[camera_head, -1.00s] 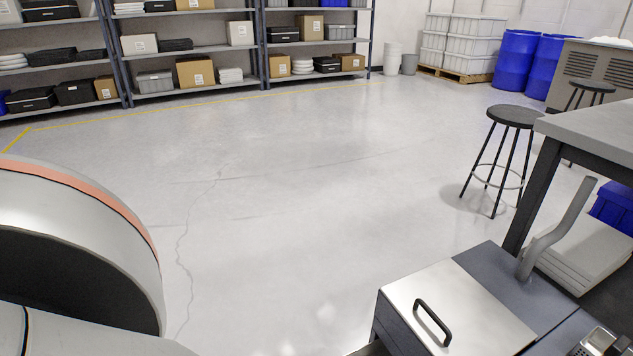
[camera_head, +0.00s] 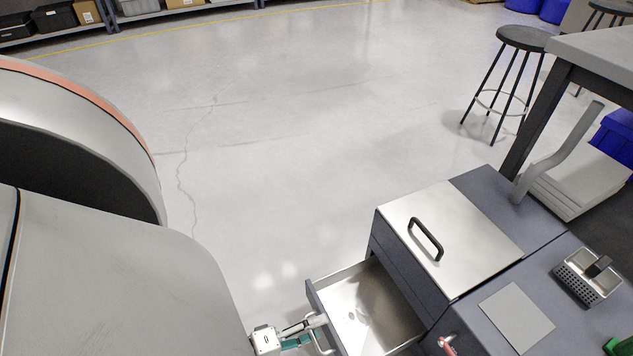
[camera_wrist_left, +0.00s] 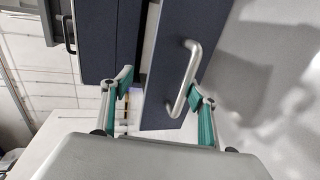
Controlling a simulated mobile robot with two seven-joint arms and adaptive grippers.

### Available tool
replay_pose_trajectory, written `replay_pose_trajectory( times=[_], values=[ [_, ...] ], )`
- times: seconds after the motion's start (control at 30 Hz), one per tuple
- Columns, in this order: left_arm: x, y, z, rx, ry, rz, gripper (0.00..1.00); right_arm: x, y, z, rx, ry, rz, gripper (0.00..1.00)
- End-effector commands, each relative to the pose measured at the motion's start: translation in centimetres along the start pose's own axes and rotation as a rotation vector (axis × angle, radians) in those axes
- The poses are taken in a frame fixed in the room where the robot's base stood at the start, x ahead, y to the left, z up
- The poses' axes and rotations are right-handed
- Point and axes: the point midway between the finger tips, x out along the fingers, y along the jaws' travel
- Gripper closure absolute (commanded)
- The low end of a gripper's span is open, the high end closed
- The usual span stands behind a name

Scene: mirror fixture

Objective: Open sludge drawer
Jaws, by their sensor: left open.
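The sludge drawer (camera_head: 375,309) is a shallow metal tray pulled out from the dark blue-grey machine's left side, and its inside shows in the head view. It looks empty apart from faint reflections. My left gripper (camera_head: 308,332) is at the drawer's outer face, beside its bar handle (camera_head: 322,338). In the left wrist view, the handle (camera_wrist_left: 188,82) stands on the dark drawer front (camera_wrist_left: 166,62). The gripper's green-padded fingers (camera_wrist_left: 161,92) are apart on either side of the handle. Contact with the handle is unclear. My right gripper is out of view.
A steel lid (camera_head: 455,238) with a black handle covers the machine above the drawer. A perforated basket (camera_head: 585,278) and a grey plate (camera_head: 517,318) are on its top. A stool (camera_head: 522,40) stands behind. The floor left of the machine is clear.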

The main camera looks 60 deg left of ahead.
Motion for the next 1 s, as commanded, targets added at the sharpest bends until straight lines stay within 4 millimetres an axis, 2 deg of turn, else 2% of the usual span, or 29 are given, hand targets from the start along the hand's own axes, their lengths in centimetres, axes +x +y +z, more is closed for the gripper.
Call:
replay_pose_trajectory(
  times=[0.03,0.2,0.33,0.37,0.4,0.47,0.5,0.53,1.0],
  values=[
    [0.5,2.1,-0.1,-0.01,0.004,0.038,0.53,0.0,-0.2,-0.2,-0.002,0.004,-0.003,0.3],
    [0.1,4.2,-0.2,-0.008,0.003,0.04,0.28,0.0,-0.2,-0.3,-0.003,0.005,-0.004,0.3],
    [-0.2,5.5,-0.2,-0.005,0.004,0.039,0.17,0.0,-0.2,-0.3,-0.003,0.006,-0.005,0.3],
    [-0.3,5.8,-0.2,-0.005,0.004,0.039,0.18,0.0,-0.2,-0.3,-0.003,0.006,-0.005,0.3],
    [-0.3,6.1,-0.2,-0.005,0.004,0.041,0.27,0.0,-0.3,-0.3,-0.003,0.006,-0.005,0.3],
    [-0.3,6.4,-0.2,-0.005,0.004,0.039,0.53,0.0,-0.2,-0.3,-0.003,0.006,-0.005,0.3],
    [-0.4,6.5,-0.2,-0.005,0.004,0.037,0.73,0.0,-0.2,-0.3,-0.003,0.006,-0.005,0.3],
    [-0.4,6.5,-0.1,-0.006,0.004,0.036,0.75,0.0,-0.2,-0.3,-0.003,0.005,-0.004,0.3],
    [-0.7,6.2,0.0,-0.006,0.002,0.026,0.75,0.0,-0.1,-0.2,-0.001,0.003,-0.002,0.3]
  ],
)
